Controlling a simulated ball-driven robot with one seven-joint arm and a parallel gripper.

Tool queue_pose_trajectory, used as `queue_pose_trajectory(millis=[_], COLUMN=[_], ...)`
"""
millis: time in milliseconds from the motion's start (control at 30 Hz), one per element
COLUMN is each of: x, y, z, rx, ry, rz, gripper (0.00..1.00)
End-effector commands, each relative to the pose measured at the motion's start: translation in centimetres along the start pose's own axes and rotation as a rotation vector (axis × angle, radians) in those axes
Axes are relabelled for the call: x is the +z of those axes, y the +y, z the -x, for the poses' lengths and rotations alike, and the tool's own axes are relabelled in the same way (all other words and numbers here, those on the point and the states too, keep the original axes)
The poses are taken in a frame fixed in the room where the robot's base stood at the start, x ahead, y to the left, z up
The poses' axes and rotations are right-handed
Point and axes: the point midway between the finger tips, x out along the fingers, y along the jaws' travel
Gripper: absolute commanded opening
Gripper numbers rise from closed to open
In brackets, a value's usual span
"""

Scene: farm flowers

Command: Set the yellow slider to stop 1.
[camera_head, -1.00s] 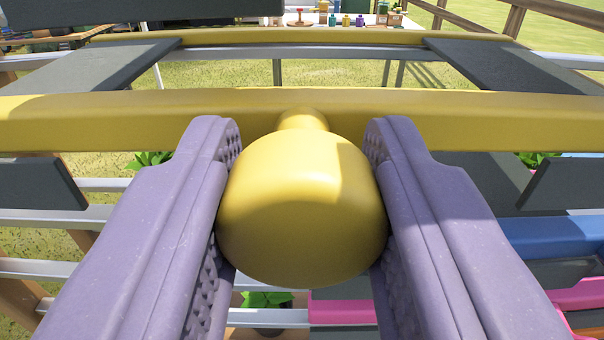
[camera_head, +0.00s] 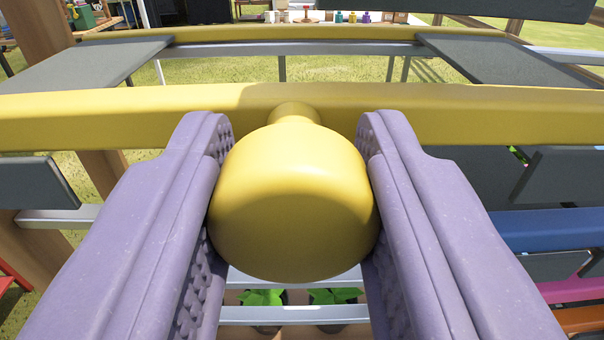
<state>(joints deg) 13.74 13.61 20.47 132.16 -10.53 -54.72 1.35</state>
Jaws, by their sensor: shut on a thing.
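The yellow slider is a long frame whose near bar (camera_head: 480,115) crosses the whole view and whose far bar runs parallel behind it. A round yellow knob (camera_head: 292,200) sticks out toward me from the near bar on a short neck. My gripper (camera_head: 292,190) has its two purple padded fingers shut on the knob, one on each side. Dark grey slats (camera_head: 95,65) span between the two yellow bars at left and right. No stop marks or numbers can be made out.
Below the slider are silver rails (camera_head: 300,315), a blue bar (camera_head: 550,230) at the right and green plants (camera_head: 262,297). A wooden post (camera_head: 65,30) stands at the left. A table with small coloured items (camera_head: 350,17) stands far behind, on grass.

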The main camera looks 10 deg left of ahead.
Motion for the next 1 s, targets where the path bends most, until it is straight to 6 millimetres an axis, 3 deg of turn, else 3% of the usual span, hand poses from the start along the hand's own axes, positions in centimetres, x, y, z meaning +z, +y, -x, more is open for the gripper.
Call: queue_pose_trajectory(millis=[33, 100, 133, 467, 800, 1000], x=[0.0, 0.0, 0.0, 0.0, -0.1, 0.0], y=[-0.4, -0.3, -0.3, -0.2, -0.1, -0.2], z=[0.0, 0.0, 0.0, 0.4, 6.2, 7.8], rx=[-0.008, -0.008, -0.007, -0.004, -0.004, -0.006], ry=[-0.002, -0.001, -0.001, -0.002, -0.002, -0.001], rz=[0.0, 0.0, 0.0, 0.0, 0.0, 0.0], gripper=[0.45, 0.61, 0.64, 0.64, 0.64, 0.64])
